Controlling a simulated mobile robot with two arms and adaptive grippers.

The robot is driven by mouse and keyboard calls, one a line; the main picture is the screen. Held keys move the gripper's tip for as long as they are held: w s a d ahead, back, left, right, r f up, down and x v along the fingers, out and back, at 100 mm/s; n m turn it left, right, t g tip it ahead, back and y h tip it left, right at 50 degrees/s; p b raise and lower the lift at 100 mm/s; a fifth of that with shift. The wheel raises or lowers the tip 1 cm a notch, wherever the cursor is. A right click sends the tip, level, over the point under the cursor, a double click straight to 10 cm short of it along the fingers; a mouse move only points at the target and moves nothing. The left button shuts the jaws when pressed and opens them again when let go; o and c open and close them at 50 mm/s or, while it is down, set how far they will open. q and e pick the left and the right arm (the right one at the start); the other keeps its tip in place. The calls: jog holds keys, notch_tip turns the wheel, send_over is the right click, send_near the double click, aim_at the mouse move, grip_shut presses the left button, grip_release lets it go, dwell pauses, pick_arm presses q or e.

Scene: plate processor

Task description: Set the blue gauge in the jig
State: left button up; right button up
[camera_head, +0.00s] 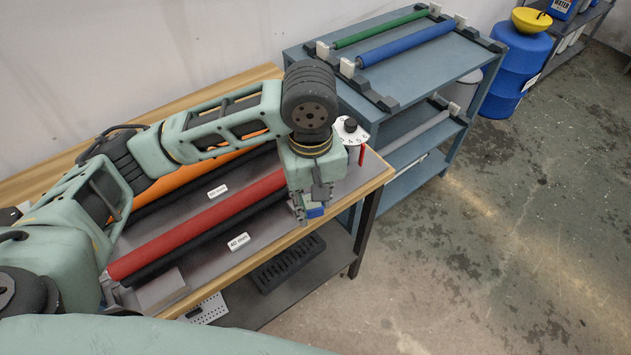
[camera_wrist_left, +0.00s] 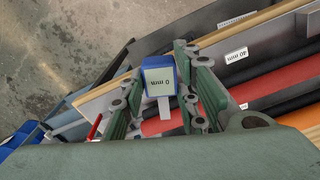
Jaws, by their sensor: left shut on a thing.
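My left gripper (camera_head: 309,205) points down over the front right edge of the wooden-edged bench and is shut on the blue gauge (camera_head: 316,212). In the left wrist view the gauge (camera_wrist_left: 158,68) is a small blue block between the green fingers. It has a pale face with black print ending in "0 mm" and a light tab below. The gripper hides part of it in the head view. No part in view can be told for certain to be the jig. My right gripper is not in view.
A red roller (camera_head: 200,228) and an orange roller (camera_head: 180,180) lie on the bench, beside black ones. A white dial with a black knob (camera_head: 350,125) stands at the bench's right end. A black slotted tray (camera_head: 288,265) lies on the lower shelf. A blue rack (camera_head: 430,68) stands beyond.

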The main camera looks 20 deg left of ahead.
pick_arm(q)
jog(key=d+r+n+p, duration=0.1)
jog(key=d+n+p, duration=0.1)
jog(key=d+n, duration=0.2)
jog(key=w+a+f, duration=0.2)
jog(key=w, duration=0.1)
jog(key=w+a+f, duration=0.2)
jog(key=w+a, duration=0.1)
jog(key=w+a+f+p, duration=0.1)
jog(key=w+a+f, duration=0.1)
jog(key=shift+w+a+f, duration=0.15)
jog(key=shift+w+a, duration=0.05)
jog(key=shift+w, duration=0.2)
jog(key=shift+w+a+f, duration=0.1)
jog(key=shift+f, duration=0.1)
notch_tip(320, 180, down, 3)
jog(key=shift+f+p, duration=0.15)
jog(key=shift+p, duration=0.45)
jog(key=shift+f, duration=0.35)
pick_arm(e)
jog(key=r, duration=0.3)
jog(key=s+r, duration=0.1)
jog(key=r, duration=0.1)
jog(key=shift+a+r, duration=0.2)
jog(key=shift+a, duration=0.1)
